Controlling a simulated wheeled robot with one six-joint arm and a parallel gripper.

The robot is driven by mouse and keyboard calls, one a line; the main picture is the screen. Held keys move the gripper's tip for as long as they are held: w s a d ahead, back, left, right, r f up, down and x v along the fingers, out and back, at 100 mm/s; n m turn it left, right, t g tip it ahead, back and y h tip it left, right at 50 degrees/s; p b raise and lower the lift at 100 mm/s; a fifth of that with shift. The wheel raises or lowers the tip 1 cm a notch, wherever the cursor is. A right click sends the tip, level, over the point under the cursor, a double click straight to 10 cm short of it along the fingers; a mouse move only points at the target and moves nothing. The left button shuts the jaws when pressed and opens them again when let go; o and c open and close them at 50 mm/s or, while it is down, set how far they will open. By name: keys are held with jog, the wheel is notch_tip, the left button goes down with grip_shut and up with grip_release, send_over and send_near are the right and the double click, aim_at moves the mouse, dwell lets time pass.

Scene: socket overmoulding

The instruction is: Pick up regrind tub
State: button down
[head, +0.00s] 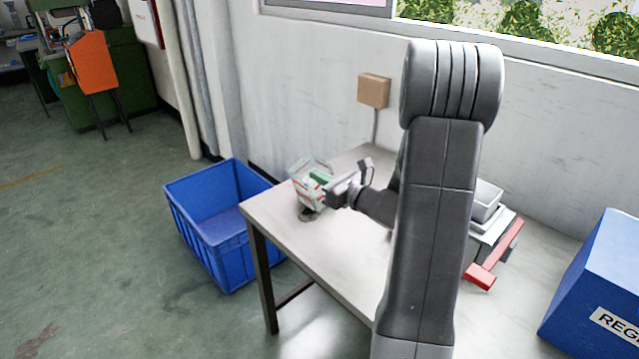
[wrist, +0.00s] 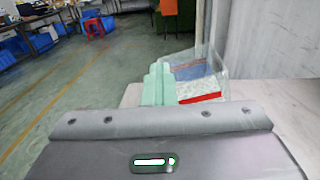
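The regrind tub (head: 308,192) is a small clear-walled container with a red stripe and pale contents. It is at the left end of the metal table, with a dark shadow below it. It looks tilted; I cannot tell if it touches the table. My gripper (head: 320,178) reaches the tub from the right, its green fingers overlapping the tub. In the wrist view the green fingers (wrist: 158,84) stand close together at the left side of the tub (wrist: 200,80). Their tips against the tub wall are not clear, so I cannot tell whether they grip it.
A blue open crate (head: 225,245) stands on the floor left of the table (head: 330,250). A grey device with a red bar (head: 495,255) and a blue box (head: 600,285) with a partly visible label are on the right. The wall is close behind.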

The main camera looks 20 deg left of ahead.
notch_tip(320, 180, up, 6)
jog(key=p, duration=0.1)
jog(key=c, duration=2.2)
grip_release()
jog(key=shift+s+a, duration=0.1)
jog(key=shift+c, duration=2.2)
grip_release()
